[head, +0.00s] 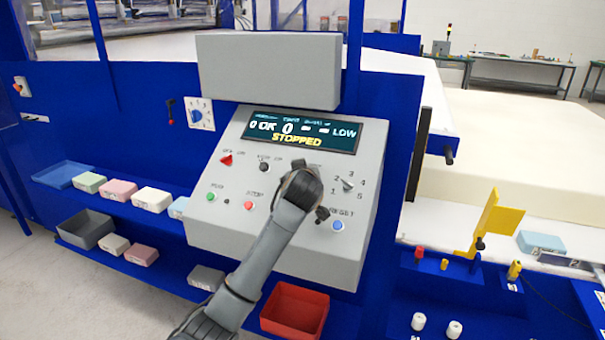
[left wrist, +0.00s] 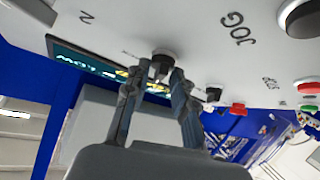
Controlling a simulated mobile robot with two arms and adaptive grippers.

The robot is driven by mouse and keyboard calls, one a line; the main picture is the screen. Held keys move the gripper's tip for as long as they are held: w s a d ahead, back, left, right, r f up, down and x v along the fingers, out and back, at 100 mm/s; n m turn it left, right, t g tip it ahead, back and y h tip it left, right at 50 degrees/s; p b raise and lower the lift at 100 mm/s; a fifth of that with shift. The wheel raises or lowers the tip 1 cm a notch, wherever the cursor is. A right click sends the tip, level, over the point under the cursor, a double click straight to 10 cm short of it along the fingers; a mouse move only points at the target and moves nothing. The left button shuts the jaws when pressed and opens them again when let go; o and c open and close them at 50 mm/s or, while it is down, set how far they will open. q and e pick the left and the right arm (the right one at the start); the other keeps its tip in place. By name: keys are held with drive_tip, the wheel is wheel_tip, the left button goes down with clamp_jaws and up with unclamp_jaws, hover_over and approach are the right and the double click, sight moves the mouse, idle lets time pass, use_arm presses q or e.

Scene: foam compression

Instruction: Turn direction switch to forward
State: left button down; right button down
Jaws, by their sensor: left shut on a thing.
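The grey control panel (head: 290,240) stands in the middle of the head view. My left gripper (head: 301,188) is against its face, right of centre below the display, and hides the switch there. In the left wrist view my left gripper (left wrist: 163,75) is shut on a small black knob, the direction switch (left wrist: 161,57), with one finger on each side. The switch's label and exact pointing angle cannot be read. The display (head: 300,131) shows "STOPPED" in yellow and "LOW". My right gripper is not in view.
Close by are a black knob (head: 264,167), a red knob (head: 226,160), the numbered selector (head: 347,185), a dark knob (head: 322,214) and the blue reset button (head: 338,225). Green (head: 211,196) and red (head: 248,205) buttons sit lower left. A red bin (head: 295,309) stands below.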

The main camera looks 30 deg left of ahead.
use_arm(q)
drive_tip(key=shift+w+d+n+g+y, duration=0.1)
drive_tip(key=shift+n+g+y, duration=0.6)
drive_tip(key=shift+n, duration=0.6)
drive_tip(key=c, duration=1.4)
unclamp_jaws()
drive_tip(key=shift+c, duration=0.2)
drive_tip(key=v, duration=1.2)
drive_tip(key=shift+w+r, duration=0.1)
